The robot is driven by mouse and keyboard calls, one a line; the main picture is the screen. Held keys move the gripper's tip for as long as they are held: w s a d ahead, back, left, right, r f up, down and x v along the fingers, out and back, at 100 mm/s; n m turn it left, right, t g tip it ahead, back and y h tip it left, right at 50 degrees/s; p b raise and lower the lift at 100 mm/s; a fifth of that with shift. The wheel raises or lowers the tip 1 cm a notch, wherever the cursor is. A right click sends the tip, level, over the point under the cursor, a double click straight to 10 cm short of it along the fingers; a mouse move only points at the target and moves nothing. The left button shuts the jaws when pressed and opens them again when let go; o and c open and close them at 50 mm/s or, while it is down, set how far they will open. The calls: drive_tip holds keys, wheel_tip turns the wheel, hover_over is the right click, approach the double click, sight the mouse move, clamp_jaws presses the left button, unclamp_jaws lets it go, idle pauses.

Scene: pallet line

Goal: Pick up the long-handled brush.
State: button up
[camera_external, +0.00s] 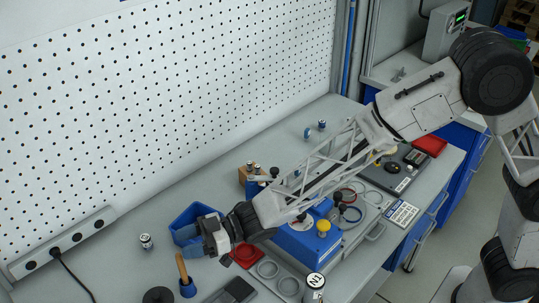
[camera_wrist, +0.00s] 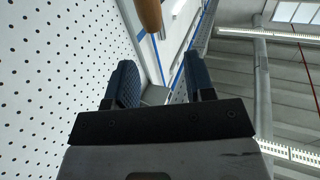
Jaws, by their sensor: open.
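The brush (camera_external: 182,268) has a tan wooden handle leaning slightly left, with its lower end in or on a small blue piece (camera_external: 187,289) near the bottom of the external view. Whether that piece is part of the brush I cannot tell. My gripper (camera_external: 189,242) is just above and behind the handle in that picture, pointing left, apart from it as far as I can tell. In the wrist view my gripper (camera_wrist: 162,75) shows two blue-padded fingers spread apart with nothing between them. A brown rounded handle (camera_wrist: 150,14), likely the brush's, enters at the top edge, beyond the fingertips.
A blue bin (camera_external: 182,217) stands right behind my gripper. A small labelled can (camera_external: 146,241) is to the left, and a dark round disc (camera_external: 158,295) lies in front. A red tray (camera_external: 248,255) and a blue box (camera_external: 305,244) are to the right. A white pegboard (camera_external: 160,100) rises behind.

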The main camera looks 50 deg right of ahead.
sight(183, 273)
drive_tip(key=shift+f, duration=2.85)
drive_tip(key=shift+f, duration=0.15)
drive_tip(key=shift+f+x, duration=0.25)
drive_tip(key=shift+x, duration=1)
drive_tip(key=shift+f+x, duration=0.2)
drive_tip(key=shift+x, duration=1.05)
drive_tip(key=shift+c, duration=0.4)
clamp_jaws()
drive_tip(key=shift+r, duration=0.2)
